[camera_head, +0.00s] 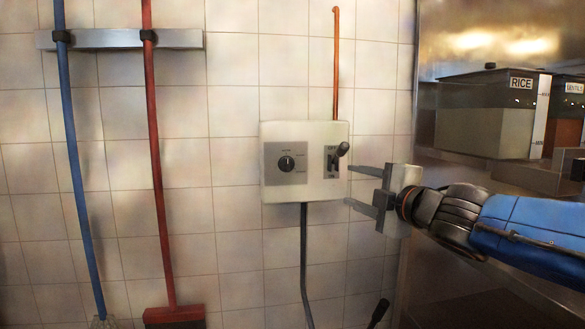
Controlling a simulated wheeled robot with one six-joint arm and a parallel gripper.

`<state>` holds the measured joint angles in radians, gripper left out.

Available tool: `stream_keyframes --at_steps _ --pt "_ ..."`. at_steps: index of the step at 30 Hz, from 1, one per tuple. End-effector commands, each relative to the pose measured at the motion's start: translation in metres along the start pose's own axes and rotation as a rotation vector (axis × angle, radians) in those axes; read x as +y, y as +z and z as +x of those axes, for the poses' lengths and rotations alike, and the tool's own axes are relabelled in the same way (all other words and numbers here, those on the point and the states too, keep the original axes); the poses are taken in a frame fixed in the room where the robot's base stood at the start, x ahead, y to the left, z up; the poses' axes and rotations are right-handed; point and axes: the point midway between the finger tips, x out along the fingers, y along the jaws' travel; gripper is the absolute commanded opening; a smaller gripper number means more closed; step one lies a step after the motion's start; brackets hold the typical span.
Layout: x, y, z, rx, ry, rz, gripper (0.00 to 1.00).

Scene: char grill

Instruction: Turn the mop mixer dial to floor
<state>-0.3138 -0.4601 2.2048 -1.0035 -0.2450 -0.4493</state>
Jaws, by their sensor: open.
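The mixer box (313,189) is a cream panel on the tiled wall, near the middle of the head view. Its round black dial (287,163) sits on a grey plate at the left, with small labels around it that are too small to read. A black lever (334,165) on its own grey plate is at the right of the box. My gripper (351,186) comes in from the right, with its fingers pointing left at the box's right edge. It is open with nothing between the fingers, apart from the dial and to its right.
A copper pipe (336,70) rises from the box and a dark hose (304,260) hangs below. A blue-handled mop (72,130) and red-handled broom (154,130) hang from a rack (112,39) at left. Food bins (492,113) stand on the right.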

Motion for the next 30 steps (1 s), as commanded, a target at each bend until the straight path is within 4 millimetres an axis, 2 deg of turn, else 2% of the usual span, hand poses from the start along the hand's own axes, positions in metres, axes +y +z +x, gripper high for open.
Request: stream_keyframes --at_steps 1,3,6,14,30 --pt "0.005 -0.016 0.007 0.054 0.009 -0.048 0.5" --pt "0.008 -0.033 0.012 0.11 0.019 -0.101 0.5" --pt "0.011 -0.044 0.015 0.151 0.027 -0.139 0.5" --pt "0.012 -0.05 0.037 0.159 0.028 -0.144 0.5" --pt "0.013 -0.062 0.119 0.156 0.027 -0.142 0.5"
